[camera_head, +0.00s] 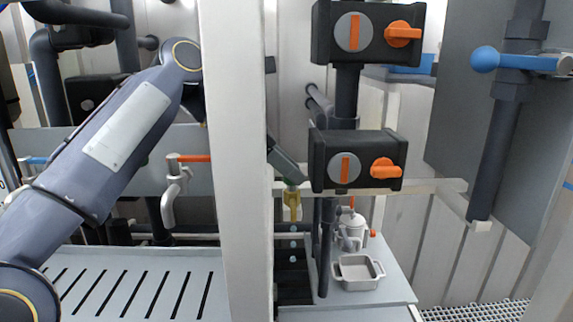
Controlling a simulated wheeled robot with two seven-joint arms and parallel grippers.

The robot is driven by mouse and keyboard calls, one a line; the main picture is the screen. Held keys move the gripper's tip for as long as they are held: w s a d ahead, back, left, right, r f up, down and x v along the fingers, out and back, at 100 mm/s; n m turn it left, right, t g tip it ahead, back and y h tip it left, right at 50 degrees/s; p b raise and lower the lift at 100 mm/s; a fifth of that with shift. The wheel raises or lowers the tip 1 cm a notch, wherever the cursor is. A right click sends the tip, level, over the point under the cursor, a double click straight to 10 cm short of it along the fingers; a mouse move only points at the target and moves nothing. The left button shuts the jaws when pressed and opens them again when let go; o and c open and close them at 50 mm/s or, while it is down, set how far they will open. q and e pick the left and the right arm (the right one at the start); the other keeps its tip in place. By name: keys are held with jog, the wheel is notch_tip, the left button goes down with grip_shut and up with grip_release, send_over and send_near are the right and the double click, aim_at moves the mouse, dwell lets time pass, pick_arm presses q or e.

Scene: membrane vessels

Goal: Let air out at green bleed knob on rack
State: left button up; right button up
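My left arm comes in from the left and passes behind a white upright post. Whether the gripper touches the top one is unclear. My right gripper is not in view.
The white post (234,150) stands in front of my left forearm. Two black actuator boxes with orange knobs (357,160) hang right of the gripper. A grey tray (358,272) and small white vessel (352,230) stand on the ledge. A blue-handled valve (520,62) is at right.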

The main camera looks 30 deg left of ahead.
pick_arm(q)
jog(key=shift+c, duration=0.9)
jog(key=m+g+p, duration=0.1)
jog(key=p, duration=0.2)
jog(key=m+g+h+p, duration=0.1)
jog(key=p, duration=0.2)
jog(key=shift+w+a+r+m, duration=0.1)
jog(key=shift+r+m, duration=0.25)
jog(key=shift+m, duration=0.05)
jog(key=shift+f+m+g+h+p, duration=0.2)
jog(key=shift+m+g+h+p, duration=0.15)
jog(key=shift+m+p, duration=0.2)
jog(key=shift+f, duration=0.15)
jog(key=o, duration=1)
